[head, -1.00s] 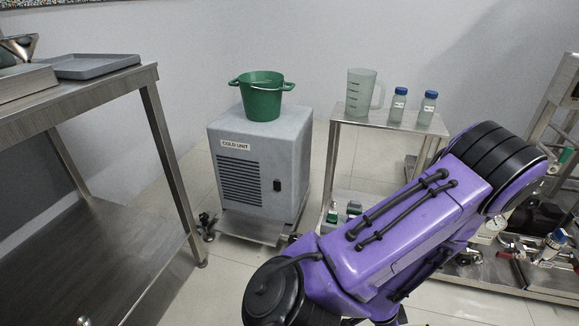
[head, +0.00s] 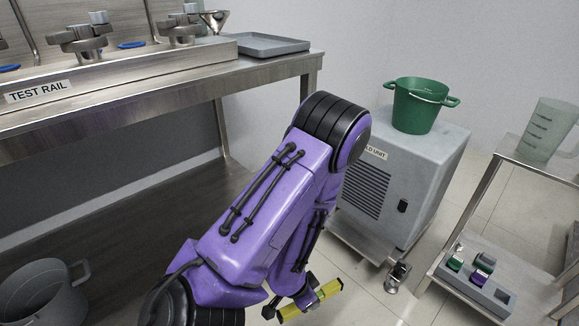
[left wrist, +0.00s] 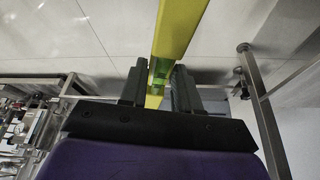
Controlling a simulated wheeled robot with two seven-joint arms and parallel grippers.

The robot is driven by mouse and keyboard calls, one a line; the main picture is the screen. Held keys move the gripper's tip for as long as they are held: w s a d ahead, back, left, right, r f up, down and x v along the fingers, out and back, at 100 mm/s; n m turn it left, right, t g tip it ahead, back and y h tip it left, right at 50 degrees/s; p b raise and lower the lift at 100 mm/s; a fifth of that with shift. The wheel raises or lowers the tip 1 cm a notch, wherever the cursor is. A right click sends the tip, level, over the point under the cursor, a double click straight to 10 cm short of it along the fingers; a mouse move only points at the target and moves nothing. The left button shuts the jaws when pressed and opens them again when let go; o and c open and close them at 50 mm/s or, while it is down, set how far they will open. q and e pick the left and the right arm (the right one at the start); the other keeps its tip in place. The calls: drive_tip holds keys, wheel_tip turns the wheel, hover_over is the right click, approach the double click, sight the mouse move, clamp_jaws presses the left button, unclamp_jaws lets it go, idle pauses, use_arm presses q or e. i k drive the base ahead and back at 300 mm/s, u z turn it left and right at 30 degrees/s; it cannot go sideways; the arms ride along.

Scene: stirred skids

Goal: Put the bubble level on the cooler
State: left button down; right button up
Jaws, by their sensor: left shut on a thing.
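The yellow bubble level (head: 325,292) is held low, near the bottom of the head view. It also shows in the left wrist view (left wrist: 181,28), running up between the fingers. My left gripper (left wrist: 158,85) is shut on it; in the head view the gripper (head: 308,296) is partly hidden behind my purple arm. The cooler is the grey box (head: 425,188) with a partly hidden "COLD UNIT" label. It stands on a low wheeled base to the right of my arm, with the level below and in front of it. My right gripper is in neither view.
A green bucket (head: 417,106) stands on the cooler's top, leaving limited bare surface around it. A steel bench (head: 265,73) with a grey tray (head: 262,45) is at left. A steel cart (head: 535,180) with a jug (head: 548,128) is at right. A grey bucket (head: 45,292) sits lower left.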

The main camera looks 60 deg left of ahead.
sight(355, 236)
drive_tip(key=u, duration=0.5)
drive_tip(key=i, duration=1.5)
